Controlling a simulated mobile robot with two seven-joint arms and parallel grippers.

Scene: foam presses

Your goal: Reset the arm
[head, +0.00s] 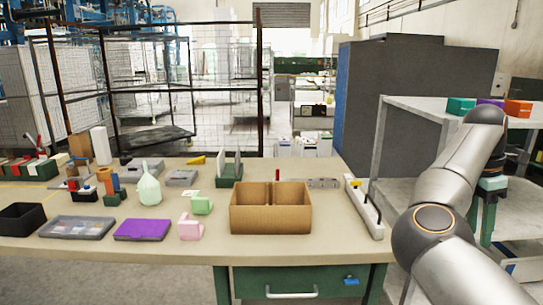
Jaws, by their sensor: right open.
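My right arm (445,205) comes in from the lower right, rises to a bend near the shelf, and turns down at the wrist. My right gripper (483,218) hangs below that wrist, pointing down, to the right of the workbench (330,235) and in front of the grey shelf. Its jaws are open, and nothing shows between them. It is apart from the things on the bench. My left gripper and left arm are not in view.
A two-part cardboard box (270,220) stands on the bench, with a white strip (362,205) to its right. A purple pad (142,230), pale green bottle (149,188) and black bin (20,218) lie left. A grey shelf (405,104) holds coloured boxes beside my right arm.

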